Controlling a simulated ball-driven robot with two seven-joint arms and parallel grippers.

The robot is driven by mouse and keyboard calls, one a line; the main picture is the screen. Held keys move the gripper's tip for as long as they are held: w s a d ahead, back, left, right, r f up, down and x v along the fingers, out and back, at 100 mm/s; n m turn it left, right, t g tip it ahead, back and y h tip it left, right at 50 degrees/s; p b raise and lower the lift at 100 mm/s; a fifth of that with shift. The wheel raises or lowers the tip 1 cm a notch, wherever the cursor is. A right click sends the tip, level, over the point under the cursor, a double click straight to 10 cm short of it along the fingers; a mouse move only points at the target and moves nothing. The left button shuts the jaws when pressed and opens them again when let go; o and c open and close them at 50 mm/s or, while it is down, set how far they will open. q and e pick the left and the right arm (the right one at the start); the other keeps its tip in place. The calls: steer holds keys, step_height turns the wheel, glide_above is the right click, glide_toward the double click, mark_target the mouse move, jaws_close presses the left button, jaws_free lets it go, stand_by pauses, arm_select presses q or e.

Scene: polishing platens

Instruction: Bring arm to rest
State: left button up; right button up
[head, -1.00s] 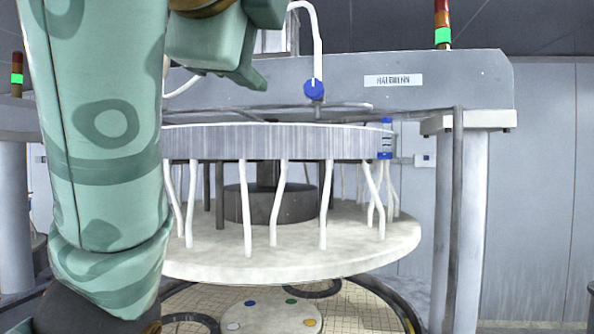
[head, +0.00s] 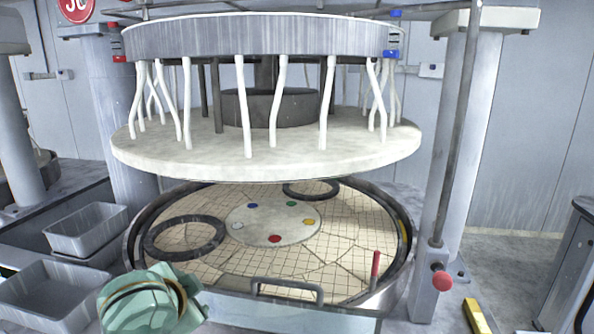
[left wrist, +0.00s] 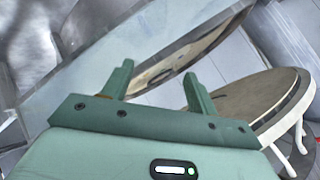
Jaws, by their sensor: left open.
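My left arm (head: 150,302) shows as a green, rounded part at the lower left of the head view, in front of the platen machine. The fingers of its gripper cannot be made out there. In the left wrist view my left gripper (left wrist: 157,80) is open, with two green fingers apart and nothing between them. My right gripper is in neither view.
The lower platen (head: 340,250) has a tiled surface with dark rings. The upper platen (head: 265,155) hangs above it with white hoses. Grey bins (head: 88,228) stand at left. A grey post (head: 455,150) and red knob (head: 442,281) stand at right.

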arm_select(q)
steer(key=s+a+f+n+g+y, duration=0.15)
steer(key=s+a+f, duration=0.35)
steer(key=s+f, duration=0.55)
steer(key=s+a+f+n+g+y, duration=0.15)
steer(key=s+a+f, duration=0.35)
steer(key=s+f, duration=0.55)
steer(key=s+d+f+g+h+b, duration=0.1)
steer(key=s+d+f+b, duration=0.1)
steer(key=f, duration=0.8)
steer(key=s+d+f+g+h+b, duration=0.1)
steer(key=s+f+g+b, duration=0.15)
steer(key=f, duration=0.85)
steer(key=s+d+f+h+b, duration=0.1)
steer(key=s+d+f, duration=0.15)
steer(key=f, duration=0.75)
steer(key=s+a+f+n+g+b, duration=0.1)
steer(key=s+f+n+g+b, duration=0.2)
steer(key=s+f, duration=1.4)
steer(key=shift+s+a+f+h+b, duration=0.2)
steer(key=shift+s+h+b, duration=0.25)
steer(key=shift+s, duration=0.4)
